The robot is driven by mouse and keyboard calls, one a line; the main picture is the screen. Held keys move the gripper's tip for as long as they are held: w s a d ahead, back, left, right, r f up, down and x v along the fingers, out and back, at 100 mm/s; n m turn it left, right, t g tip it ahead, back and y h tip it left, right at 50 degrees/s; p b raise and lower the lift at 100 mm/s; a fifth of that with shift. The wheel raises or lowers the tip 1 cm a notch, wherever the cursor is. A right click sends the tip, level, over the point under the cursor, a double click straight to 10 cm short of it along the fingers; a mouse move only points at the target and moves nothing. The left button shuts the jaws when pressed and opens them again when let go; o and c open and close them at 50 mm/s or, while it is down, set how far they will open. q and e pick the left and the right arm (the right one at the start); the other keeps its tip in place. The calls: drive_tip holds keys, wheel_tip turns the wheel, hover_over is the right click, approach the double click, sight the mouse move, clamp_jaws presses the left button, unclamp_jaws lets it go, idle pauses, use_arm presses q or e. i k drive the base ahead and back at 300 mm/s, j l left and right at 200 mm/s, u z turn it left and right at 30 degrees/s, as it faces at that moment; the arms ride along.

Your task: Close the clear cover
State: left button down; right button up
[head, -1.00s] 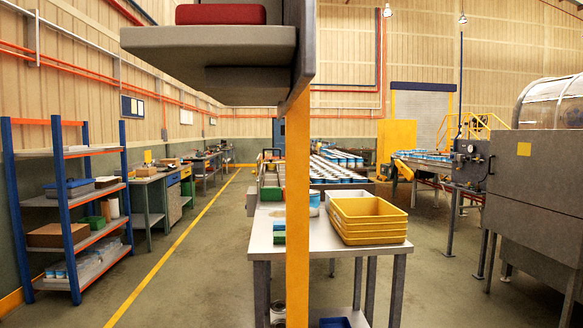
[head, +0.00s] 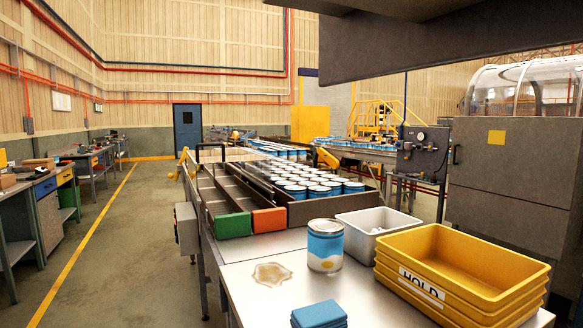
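A see-through, rounded cover (head: 522,82) tops the large grey machine (head: 510,180) at the right edge, with pale ribs running over it. I cannot tell whether it is open or shut. A black bar handle (head: 211,146) stands at the far end of the roller lanes (head: 220,190) in the middle. Whether a clear panel is joined to it is too small to tell. Neither of my grippers shows in the head view.
A metal table (head: 240,292) fills the front, bearing a blue-and-white can (head: 325,246), white bin (head: 378,232), stacked yellow trays (head: 463,265) and blue cloths (head: 319,314). Rows of cans (head: 300,180) stand behind. Floor (head: 135,250) is clear at left. A dark slab (head: 445,38) hangs overhead.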

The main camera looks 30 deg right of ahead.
sight(257, 166)
drive_tip(key=i+j+z, duration=0.2)
drive_tip(key=i+z, duration=0.2)
drive_tip(key=i+j+z, duration=1.1)
drive_tip(key=j, duration=0.25)
drive_tip(key=i+j+z, duration=0.2)
drive_tip(key=i+z, duration=0.15)
drive_tip(key=i+j+z, duration=0.4)
drive_tip(key=l, duration=0.1)
